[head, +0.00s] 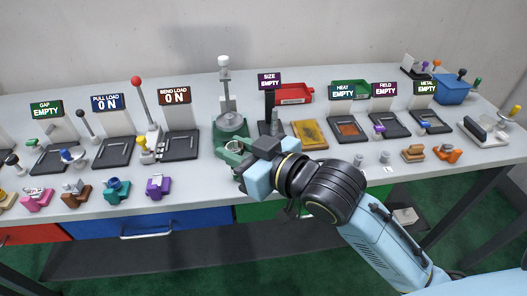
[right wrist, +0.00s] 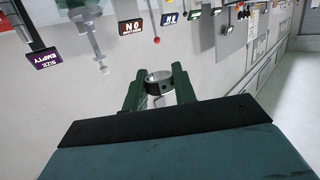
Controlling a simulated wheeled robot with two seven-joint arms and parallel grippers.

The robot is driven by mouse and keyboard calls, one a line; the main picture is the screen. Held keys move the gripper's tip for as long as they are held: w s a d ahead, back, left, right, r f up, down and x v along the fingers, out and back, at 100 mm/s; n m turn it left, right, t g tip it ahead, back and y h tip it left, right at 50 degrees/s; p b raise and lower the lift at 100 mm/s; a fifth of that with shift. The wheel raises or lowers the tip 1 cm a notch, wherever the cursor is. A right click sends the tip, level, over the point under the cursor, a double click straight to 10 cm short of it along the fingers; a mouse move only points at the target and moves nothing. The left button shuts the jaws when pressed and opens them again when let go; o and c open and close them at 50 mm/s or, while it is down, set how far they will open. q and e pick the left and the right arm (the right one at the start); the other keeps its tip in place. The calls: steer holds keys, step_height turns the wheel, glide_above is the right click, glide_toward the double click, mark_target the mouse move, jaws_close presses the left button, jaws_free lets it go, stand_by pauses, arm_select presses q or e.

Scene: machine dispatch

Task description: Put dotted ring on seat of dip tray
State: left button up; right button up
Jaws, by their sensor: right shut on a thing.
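The dotted ring (head: 233,147) is a short metal band held between the green fingers of my right gripper (head: 236,152). In the right wrist view the ring (right wrist: 158,82) shows dark dots on its side, and the fingertips of the right gripper (right wrist: 158,88) close on it from both sides. In the head view the ring is in front of a round-topped press-like stand (head: 231,122). A yellow shallow tray (head: 310,134) lies to the right on the bench; I cannot tell for sure that it is the dip tray. My left gripper is not in view.
The bench (head: 212,192) carries several stations with signs, such as the SIZE sign (head: 266,81) with its post and the HEAT pad (head: 350,129). A red bin (head: 294,94) stands behind the yellow tray. Small coloured parts, including a purple one (head: 158,187), line the front edge.

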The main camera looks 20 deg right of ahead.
steer(key=a+r+n+g+y, duration=0.2)
steer(key=a+r+y, duration=0.1)
steer(key=a, duration=0.1)
steer(key=w+a+f+n+g+y, duration=0.3)
steer(key=a+f+n+g, duration=0.1)
steer(key=f+n, duration=0.1)
steer(key=shift+w+a+g+y, duration=0.2)
steer(key=shift+a+g+y, duration=0.05)
steer(key=shift+g+y, duration=0.05)
steer(key=shift+r, duration=0.1)
step_height(320, 180, up, 10)
steer(key=w+a+f+m+t+h, duration=0.1)
steer(key=w+a+m+t+h, duration=0.1)
steer(key=m+t+h, duration=0.9)
steer(key=s+d+f+n+g+y, duration=0.1)
steer(key=d+f+n+g+y, duration=0.1)
steer(key=f+n+g+y, duration=0.2)
steer(key=s+d+f+n+g+y, duration=0.2)
steer(key=f+n+g+y, duration=0.3)
steer(key=n+g+y, duration=0.3)
steer(key=shift+d+n+g+y, duration=0.4)
steer(key=shift+d+n+g, duration=0.2)
steer(key=shift+n+g, duration=1.55)
steer(key=shift+f+m+g, duration=0.1)
steer(key=shift+m+g, duration=0.25)
